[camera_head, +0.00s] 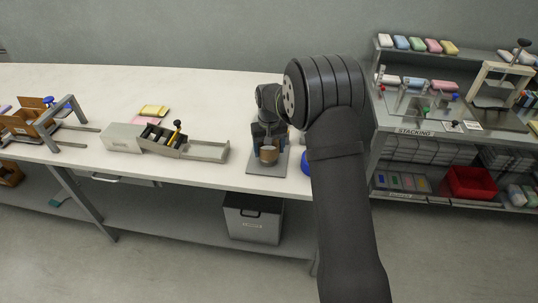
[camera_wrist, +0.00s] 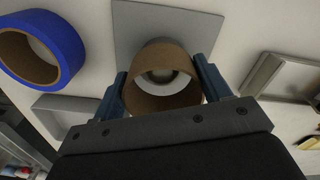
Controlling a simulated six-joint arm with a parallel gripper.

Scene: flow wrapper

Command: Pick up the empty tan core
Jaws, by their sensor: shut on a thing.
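The empty tan core (camera_wrist: 160,98) is a short, open cardboard tube. In the wrist view it sits between the two blue fingers of my gripper (camera_wrist: 162,88), which is shut on its sides. In the head view the tan core (camera_head: 268,155) shows low at my gripper (camera_head: 267,146), over a grey square plate (camera_head: 266,182) on the bench. The plate also shows behind the core in the wrist view (camera_wrist: 133,30). A pale round part is visible through the core's opening. I cannot tell whether the core touches the plate or is lifted off it.
A blue roll (camera_wrist: 44,48) with a tan core lies close beside the plate. A grey wrapper machine (camera_head: 165,143) with a black-knobbed lever stands to the left on the white bench (camera_head: 215,90). A labelled grey bin (camera_head: 252,219) is below. A stacking shelf (camera_head: 428,133) stands right.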

